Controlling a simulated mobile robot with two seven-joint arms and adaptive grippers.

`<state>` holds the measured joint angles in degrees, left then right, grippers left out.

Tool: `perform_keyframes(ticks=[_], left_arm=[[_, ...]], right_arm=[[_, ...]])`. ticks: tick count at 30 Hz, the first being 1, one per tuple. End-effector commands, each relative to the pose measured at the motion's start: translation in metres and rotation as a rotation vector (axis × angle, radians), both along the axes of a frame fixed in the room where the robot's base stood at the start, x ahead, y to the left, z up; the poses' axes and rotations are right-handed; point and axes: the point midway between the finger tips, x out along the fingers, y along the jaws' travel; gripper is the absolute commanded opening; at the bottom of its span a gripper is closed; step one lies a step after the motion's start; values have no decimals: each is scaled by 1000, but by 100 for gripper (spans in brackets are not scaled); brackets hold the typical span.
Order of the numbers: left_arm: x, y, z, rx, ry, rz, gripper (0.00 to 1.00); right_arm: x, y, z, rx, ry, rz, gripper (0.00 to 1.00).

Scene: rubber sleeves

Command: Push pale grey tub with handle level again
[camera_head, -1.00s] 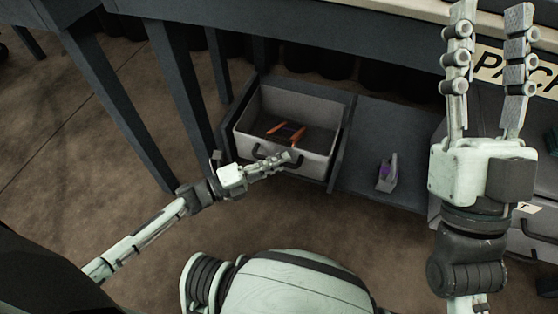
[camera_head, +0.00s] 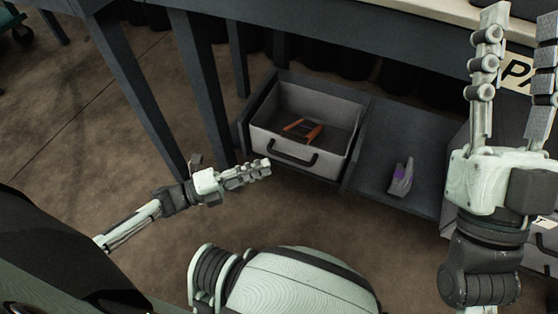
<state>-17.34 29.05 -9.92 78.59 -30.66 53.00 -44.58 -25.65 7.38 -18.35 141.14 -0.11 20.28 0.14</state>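The pale grey tub (camera_head: 322,166) sits in the left compartment of a low dark shelf. Its black handle (camera_head: 293,154) is on the front face, towards me. Orange-handled things (camera_head: 302,130) lie inside it. The tub looks about seated in the compartment; a slight tilt is hard to tell. My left gripper (camera_head: 266,168) is in front of the tub's lower left front, just left of the handle, and seems apart from it. Its fingers look close together, seen from the side. My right gripper (camera_head: 518,35) is raised at the right, fingers spread wide and empty.
Dark table legs (camera_head: 205,85) rise left of the tub. The brown floor (camera_head: 90,130) is open at the left.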

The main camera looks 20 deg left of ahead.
Motion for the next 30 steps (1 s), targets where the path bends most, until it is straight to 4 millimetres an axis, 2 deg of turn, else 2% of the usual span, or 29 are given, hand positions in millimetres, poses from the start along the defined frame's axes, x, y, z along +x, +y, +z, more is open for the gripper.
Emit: perform_keyframes(ticks=[3, 9, 30], left_arm=[[-12, 13, -1, 1, 1, 1, 20], [-19, 21, 0, 1, -1, 1, 20], [-19, 21, -1, 0, 0, 1, 20]], right_arm=[[0, 0, 0, 0, 0, 0, 40], [0, 0, 0, 0, 0, 0, 40], [0, 0, 0, 0, 0, 0, 40]])
